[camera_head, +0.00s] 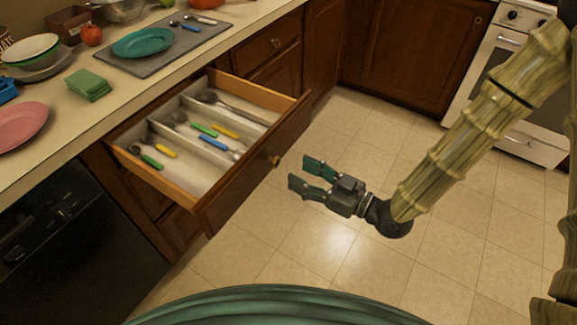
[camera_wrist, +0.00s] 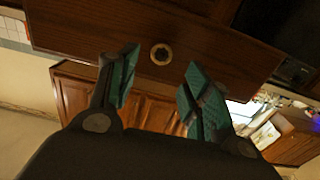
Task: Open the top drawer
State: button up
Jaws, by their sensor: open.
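The top drawer (camera_head: 255,165) under the counter is pulled well out. Its white tray inside holds several utensils with green, yellow and blue handles. The drawer's round knob (camera_head: 276,160) sits on the middle of the wooden front; the knob also shows in the wrist view (camera_wrist: 161,54), above and between the fingertips. My gripper (camera_head: 313,178) is open and empty, in front of the drawer front and a little to the right of the knob, apart from it. Its teal-padded fingers also show in the wrist view (camera_wrist: 158,88).
The counter carries a pink plate (camera_head: 20,122), green sponges (camera_head: 88,84), a teal plate (camera_head: 143,42) on a grey mat and other dishes. A black dishwasher (camera_head: 75,240) is left of the drawer. A white stove (camera_head: 500,90) stands at back right. The tiled floor is clear.

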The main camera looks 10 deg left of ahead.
jog(key=shift+v, duration=2.4)
jog(key=s+d+f+m+g+h+p, duration=0.1)
jog(key=s+d+f+m+h+p, duration=0.3)
jog(key=f, duration=0.5)
jog(key=s+d+f+m+g+h+p, duration=0.1)
jog(key=s+d+f+m+h, duration=0.25)
jog(key=d+f+h, duration=0.35)
jog(key=s+d+f+m+g+h+p, duration=0.1)
jog(key=s+d+f+m+g+h, duration=0.1)
jog(key=s+d, duration=0.4)
jog(key=s+d+f+m+g+h+p, duration=0.2)
jog(key=s+d+f+m+h, duration=0.1)
jog(key=s+d, duration=0.3)
jog(key=shift+s+f+m+g+h, duration=0.35)
jog(key=shift+s+f+m, duration=0.5)
jog(key=shift+s, duration=0.35)
